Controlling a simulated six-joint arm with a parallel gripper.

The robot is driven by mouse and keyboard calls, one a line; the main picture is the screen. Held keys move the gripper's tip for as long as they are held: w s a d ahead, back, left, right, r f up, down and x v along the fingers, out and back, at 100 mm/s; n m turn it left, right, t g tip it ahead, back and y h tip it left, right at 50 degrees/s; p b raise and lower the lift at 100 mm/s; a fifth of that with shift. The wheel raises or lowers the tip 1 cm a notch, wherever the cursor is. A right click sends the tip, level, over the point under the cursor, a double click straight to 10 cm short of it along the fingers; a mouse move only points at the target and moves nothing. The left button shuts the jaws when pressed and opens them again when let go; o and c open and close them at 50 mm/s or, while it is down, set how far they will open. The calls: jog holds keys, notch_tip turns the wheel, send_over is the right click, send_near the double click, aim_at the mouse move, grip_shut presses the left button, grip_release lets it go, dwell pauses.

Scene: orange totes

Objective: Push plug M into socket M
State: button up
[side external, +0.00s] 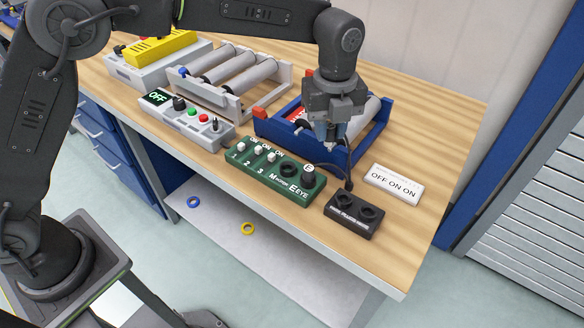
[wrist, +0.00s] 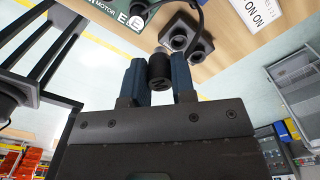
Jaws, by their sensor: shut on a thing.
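My gripper (wrist: 158,74) is shut on a black cylindrical plug (wrist: 158,68), held between its blue fingers; a pale mark on its end is too small to read surely. In the side view my gripper (side external: 330,139) is above the bench, beyond the green panel (side external: 262,176), and the plug is mostly hidden. The panel carries a dark round socket (side external: 288,169), by the M lettering, which looks empty. Beside it a black plug marked E (side external: 308,174) stands upright. The held plug is apart from the panel.
A black two-hole block (side external: 354,214) lies right of the panel, its holes apparently empty. A black cable (side external: 349,184) hangs by my gripper. A white OFF ON ON sign (side external: 393,185) lies at right. A blue roller conveyor (side external: 366,145) stands behind, close to my gripper.

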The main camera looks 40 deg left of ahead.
jog(key=shift+s+a+f, duration=0.35)
jog(key=shift+a+f, duration=1)
jog(key=shift+f, duration=0.1)
jog(key=shift+s+a+f, duration=0.3)
jog(key=shift+a+f, duration=1.1)
jog(key=shift+s+a+f, duration=0.35)
jog(key=shift+a+f, duration=1)
jog(key=shift+f, duration=0.1)
jog(key=shift+f, duration=0.4)
jog(key=shift+f, duration=0.35)
jog(key=shift+f, duration=0.4)
jog(key=o, duration=1)
